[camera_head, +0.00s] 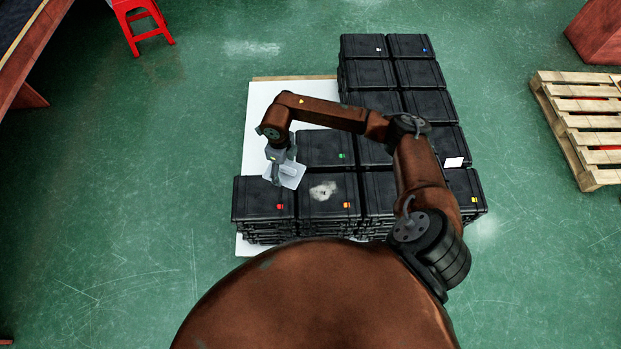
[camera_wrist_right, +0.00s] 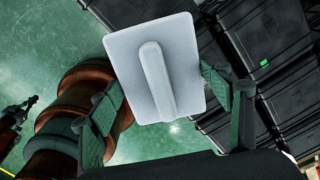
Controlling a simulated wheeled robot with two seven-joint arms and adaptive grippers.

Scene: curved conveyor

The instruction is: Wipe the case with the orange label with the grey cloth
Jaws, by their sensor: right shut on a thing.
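The grey cloth (camera_head: 291,178) is a light grey flat pad with a raised ridge; it also fills the middle of the right wrist view (camera_wrist_right: 181,49). My right gripper (camera_head: 281,161) is shut on it and holds it by the front cases, left of the case with the orange label (camera_head: 333,211). I cannot tell whether the cloth touches a case. The orange-label case is black, in the front row, with a whitish smudge (camera_head: 323,190) on its lid and its label (camera_head: 347,205) at the lower right. The smudge is uncovered. My left gripper is not in view.
Stacked black cases surround it: a red-label case (camera_head: 262,193) to the left, a green-label case (camera_head: 325,147) behind, more to the right. A white board (camera_head: 262,120) lies under the stacks. A wooden pallet (camera_head: 562,100) and a red stool (camera_head: 141,17) stand apart on green floor.

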